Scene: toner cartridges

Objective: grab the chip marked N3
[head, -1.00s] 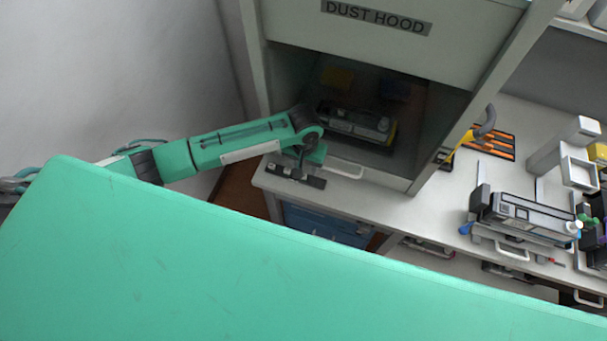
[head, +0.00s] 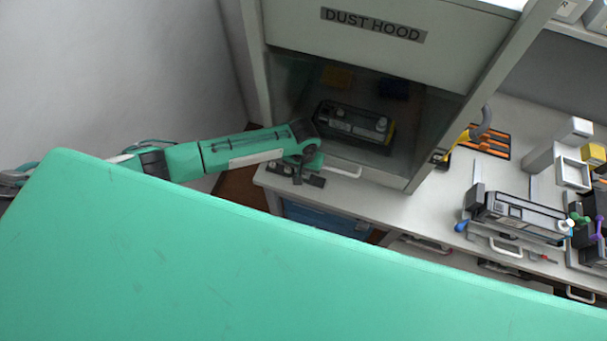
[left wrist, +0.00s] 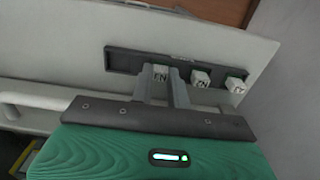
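A dark chip holder (head: 312,180) lies on the counter's front left edge, below the dust hood. In the left wrist view this holder (left wrist: 122,60) carries three small white chips. One chip (left wrist: 160,74) shows between my left fingers, another chip (left wrist: 200,79) sits just right of them, and a third chip (left wrist: 236,85) is at the right end. Their marks appear upside down and are too small to read surely. My left gripper (head: 298,174) is at the holder, its fingers (left wrist: 162,75) apart on either side of the first chip; contact is unclear. My right gripper is not in view.
A toner cartridge (head: 353,122) stands inside the dust hood (head: 385,60), behind my left gripper. Another cartridge (head: 520,218) rests on a stand at the right. A white handle (head: 343,169) lies right of the holder. The counter (head: 385,200) between is clear.

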